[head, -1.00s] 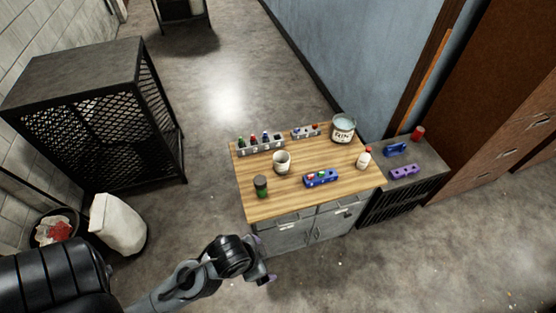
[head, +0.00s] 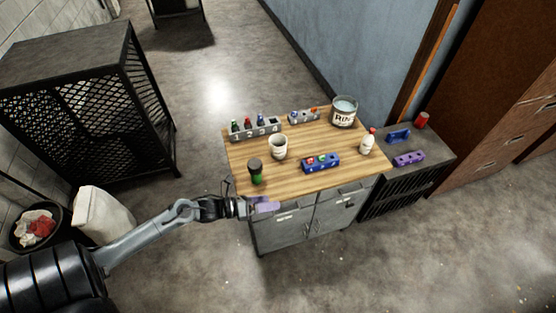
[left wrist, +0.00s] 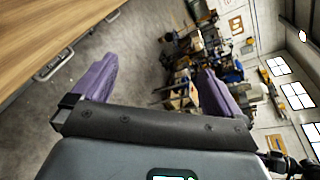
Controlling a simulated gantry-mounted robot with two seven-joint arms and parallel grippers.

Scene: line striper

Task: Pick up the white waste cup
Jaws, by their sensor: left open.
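The white waste cup (head: 278,147) stands upright on the wooden worktop (head: 290,187), left of its middle. My left gripper (head: 264,205) is at the front left edge of the cabinet, in front of the worktop and nearer than the cup. In the left wrist view its two purple fingers (left wrist: 157,85) are spread wide with nothing between them. The cup is not in the left wrist view. My right gripper is not in view.
A dark jar with green (head: 256,171) stands between my left gripper and the cup. A blue rack (head: 321,163) is right of the cup, and a grey rack (head: 256,131) is behind it. A white bottle (head: 367,142) and a RINSE-like labelled bucket (head: 343,112) stand farther right.

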